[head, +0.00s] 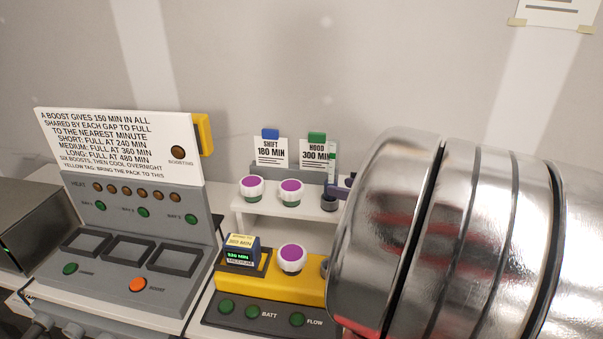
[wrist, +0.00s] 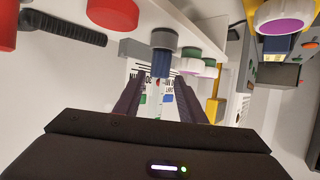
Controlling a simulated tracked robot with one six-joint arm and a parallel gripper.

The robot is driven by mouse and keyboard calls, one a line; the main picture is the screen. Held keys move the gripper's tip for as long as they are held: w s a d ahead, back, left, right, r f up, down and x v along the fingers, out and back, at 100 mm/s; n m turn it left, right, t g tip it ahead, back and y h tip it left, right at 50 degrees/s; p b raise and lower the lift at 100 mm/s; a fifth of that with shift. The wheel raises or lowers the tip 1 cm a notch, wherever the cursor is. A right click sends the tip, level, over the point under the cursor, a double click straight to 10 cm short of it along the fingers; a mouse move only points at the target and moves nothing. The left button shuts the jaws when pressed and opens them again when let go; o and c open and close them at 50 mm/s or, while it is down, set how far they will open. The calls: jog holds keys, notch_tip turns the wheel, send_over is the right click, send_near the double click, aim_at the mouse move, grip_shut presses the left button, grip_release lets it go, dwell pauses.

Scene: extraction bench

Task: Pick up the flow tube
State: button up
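The flow tube seems to be the thin clear upright piece with a green mark (head: 332,160), beside the HOOD card in the head view. Below it a small dark blue and grey cylindrical base (head: 329,201) stands on the white shelf. In the wrist view, which is turned over, the blue and grey base (wrist: 162,62) shows just beyond the fingertips. My gripper (wrist: 158,72) is open, one finger on each side of the line of the tube, with gaps visible. In the head view only a dark fingertip (head: 341,190) shows; my shiny arm hides the rest.
White purple-topped knobs stand left of the tube on the shelf (head: 246,207). In front is a yellow block (head: 285,288) with another such knob and a small display. A grey console (head: 130,270) with a white sign (head: 120,145) stands left. SHIFT (head: 271,152) and HOOD (head: 313,153) cards stand behind.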

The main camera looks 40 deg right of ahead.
aim_at(334, 183)
jog(key=shift+x, duration=2.4)
jog(key=shift+f+x, duration=0.15)
jog(key=shift+x, duration=1.15)
jog(key=shift+f+x, duration=0.15)
jog(key=shift+x, duration=1.15)
jog(key=shift+s, duration=0.1)
jog(key=shift+c, duration=0.6)
grip_shut()
